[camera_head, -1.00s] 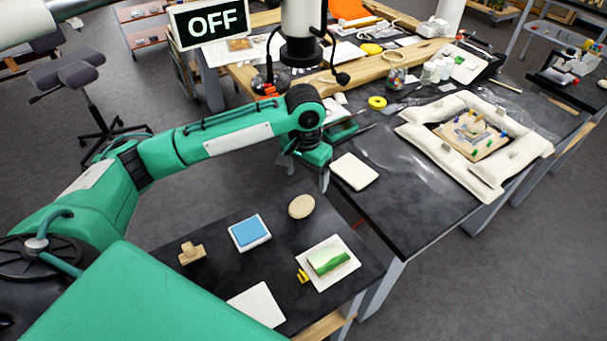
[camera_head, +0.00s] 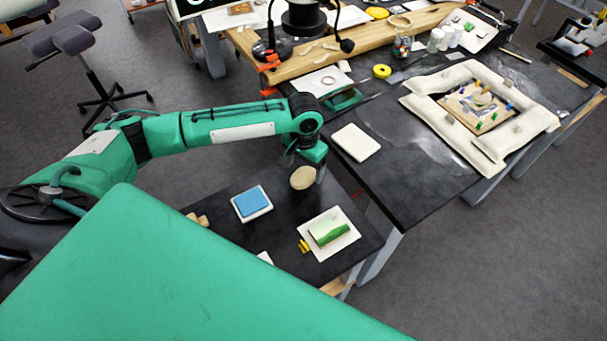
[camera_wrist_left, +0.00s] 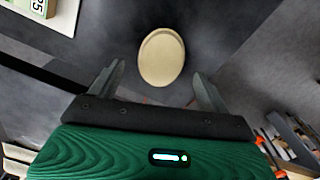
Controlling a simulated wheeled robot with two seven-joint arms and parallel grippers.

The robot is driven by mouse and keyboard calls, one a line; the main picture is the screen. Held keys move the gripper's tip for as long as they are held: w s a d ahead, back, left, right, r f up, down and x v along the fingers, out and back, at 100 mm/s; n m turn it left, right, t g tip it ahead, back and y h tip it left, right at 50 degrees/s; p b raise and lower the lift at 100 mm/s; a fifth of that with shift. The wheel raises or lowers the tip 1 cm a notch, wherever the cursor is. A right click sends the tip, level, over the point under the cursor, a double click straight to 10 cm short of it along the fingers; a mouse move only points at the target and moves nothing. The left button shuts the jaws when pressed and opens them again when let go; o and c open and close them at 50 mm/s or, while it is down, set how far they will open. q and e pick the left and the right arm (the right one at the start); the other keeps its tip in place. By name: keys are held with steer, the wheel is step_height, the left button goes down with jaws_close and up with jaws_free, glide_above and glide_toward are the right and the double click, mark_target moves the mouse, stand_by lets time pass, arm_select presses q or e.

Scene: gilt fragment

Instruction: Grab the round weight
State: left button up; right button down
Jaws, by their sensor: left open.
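The round weight appears to be the beige, slightly oval disc (camera_head: 302,179) near the far edge of the small dark table. It also shows in the left wrist view (camera_wrist_left: 162,52), ahead of and partly between the fingertips. My left gripper (camera_head: 306,167) is just above and behind the disc, with its jaws open. In the left wrist view the two dark fingers (camera_wrist_left: 157,72) stand apart on either side of the disc's near end and hold nothing. I cannot tell exactly how high the fingertips are above the table. My right gripper is not in view.
On the small table are a blue pad in a white tray (camera_head: 252,203), a white tile with a green-and-white block (camera_head: 330,235) and a small yellow piece (camera_head: 304,246). The larger dark bench carries a white slab (camera_head: 355,142). My green body part covers the near side.

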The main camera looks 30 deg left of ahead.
mark_target(303, 175)
arm_select(q)
steer(key=shift+s+a+f, duration=0.1)
steer(key=shift+f, duration=1.45)
steer(key=c, duration=1.2)
steer(key=shift+c, duration=0.4)
steer(key=shift+r, duration=0.15)
